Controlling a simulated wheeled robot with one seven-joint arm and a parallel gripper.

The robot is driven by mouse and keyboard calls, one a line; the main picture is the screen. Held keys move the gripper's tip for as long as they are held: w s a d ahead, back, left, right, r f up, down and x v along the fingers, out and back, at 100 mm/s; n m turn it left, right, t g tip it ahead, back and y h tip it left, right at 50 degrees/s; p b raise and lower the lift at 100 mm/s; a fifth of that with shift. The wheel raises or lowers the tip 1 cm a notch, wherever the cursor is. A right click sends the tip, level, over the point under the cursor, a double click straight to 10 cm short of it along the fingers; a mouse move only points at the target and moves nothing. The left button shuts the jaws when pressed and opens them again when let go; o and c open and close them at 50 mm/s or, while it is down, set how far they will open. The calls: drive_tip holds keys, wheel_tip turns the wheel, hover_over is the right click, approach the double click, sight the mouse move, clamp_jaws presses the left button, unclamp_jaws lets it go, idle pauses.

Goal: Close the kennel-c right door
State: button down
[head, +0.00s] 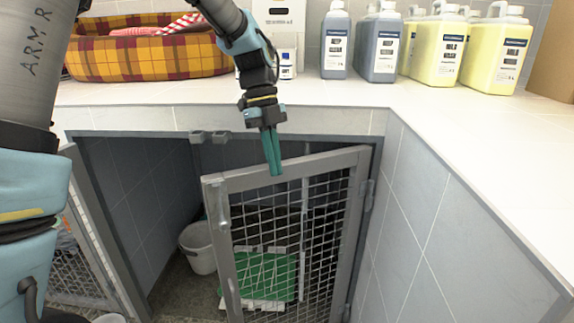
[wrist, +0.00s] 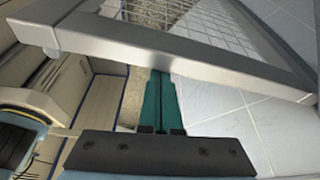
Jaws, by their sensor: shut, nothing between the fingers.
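The right door (head: 292,172) of the kennel is a grey metal frame with wire mesh. It is hinged at its right side and stands partly open, its free left edge swung out toward me. My gripper (head: 275,172) points down with its teal fingers together and empty, the tips overlapping the door's top rail. In the wrist view the fingers (wrist: 160,85) end right at the edge of the door rail (wrist: 190,65). I cannot tell whether they touch it. No kennel label is readable.
A left mesh door (head: 85,262) also stands open. Inside are a white bucket (head: 198,248) and a green mat (head: 265,278). A white counter (head: 345,95) above bears a plaid pet bed (head: 140,57) and several bottles (head: 440,48). A tiled wall (head: 425,220) stands close right of the door.

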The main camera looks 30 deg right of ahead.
drive_tip(key=shift+w+d+p, duration=0.25)
drive_tip(key=shift+w+p, duration=0.1)
drive_tip(key=shift+w, duration=0.85)
